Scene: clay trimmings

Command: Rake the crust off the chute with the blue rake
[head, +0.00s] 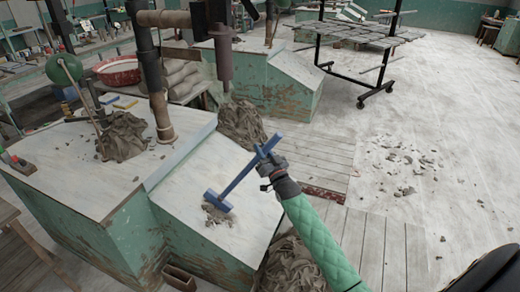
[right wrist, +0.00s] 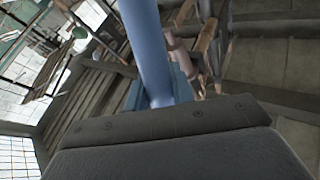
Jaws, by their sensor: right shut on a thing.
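The blue rake (head: 239,181) slants across the middle of the head view. Its head (head: 218,201) is at the lower left end, over the sloping pale chute (head: 193,227). A small patch of grey-brown crust (head: 212,216) lies on the chute around the rake head; whether the head touches it is unclear. My right gripper (head: 268,163) is shut on the upper part of the rake's handle. The handle also shows large in the right wrist view (right wrist: 146,45), running up from the gripper. My left gripper is not in view.
A clay heap (head: 122,137) and pipework (head: 160,95) stand on the bench left of the chute. More clay lies behind it (head: 243,122) and on the floor below it (head: 288,266). Crumbs are scattered on the floor at right (head: 405,160). A wheeled rack (head: 360,45) stands farther back.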

